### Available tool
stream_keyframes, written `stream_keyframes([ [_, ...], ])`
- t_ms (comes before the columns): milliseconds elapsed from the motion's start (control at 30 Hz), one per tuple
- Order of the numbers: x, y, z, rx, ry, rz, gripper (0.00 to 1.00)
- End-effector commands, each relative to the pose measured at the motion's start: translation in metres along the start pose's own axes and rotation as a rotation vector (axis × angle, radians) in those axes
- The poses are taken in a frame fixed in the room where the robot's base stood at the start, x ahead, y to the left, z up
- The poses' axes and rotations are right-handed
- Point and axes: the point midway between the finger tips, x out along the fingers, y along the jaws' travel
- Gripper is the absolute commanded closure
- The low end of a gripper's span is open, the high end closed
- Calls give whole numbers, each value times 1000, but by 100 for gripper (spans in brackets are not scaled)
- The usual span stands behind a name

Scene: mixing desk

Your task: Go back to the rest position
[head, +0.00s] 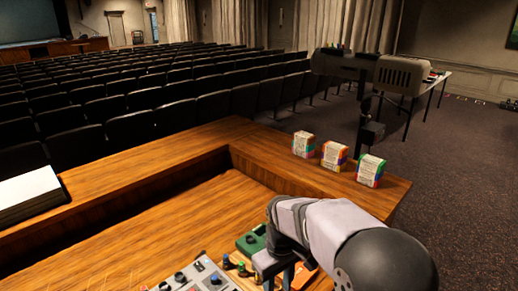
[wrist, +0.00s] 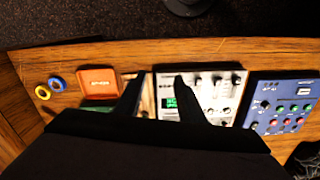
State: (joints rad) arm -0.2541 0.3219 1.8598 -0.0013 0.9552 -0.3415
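My gripper (head: 279,277) hangs over the desk (head: 130,240) at the lower middle of the head view, above a row of small devices. In the wrist view its two dark fingers (wrist: 158,88) stand apart with nothing held between them. A white device with knobs and a green display (wrist: 232,78) lies under the right finger. An orange box (wrist: 98,80) lies left of the fingers, and a blue panel with coloured buttons (wrist: 283,100) lies to the right. How far the fingertips are above the devices I cannot tell.
Three colourful boxes (head: 334,155) stand on the raised right ledge. A white stack (head: 27,193) lies at the left. A green device (head: 251,242) is near my gripper. Rows of seats stand beyond.

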Motion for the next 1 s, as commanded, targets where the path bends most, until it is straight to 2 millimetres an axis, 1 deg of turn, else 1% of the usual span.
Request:
stream_keyframes([
  [33,0,5,24,69,0,0,64],
  [200,7,9,95,292,0,1,64],
  [300,14,5,131,404,-1,1,64],
  [400,21,0,158,489,-2,0,64],
  [433,23,-2,165,510,-2,0,64],
  [533,27,-6,181,562,-3,0,64],
  [633,30,-8,189,589,-3,0,64],
  [733,31,-10,192,599,-3,0,64],
  [1000,31,-10,192,596,-4,0,64],
])
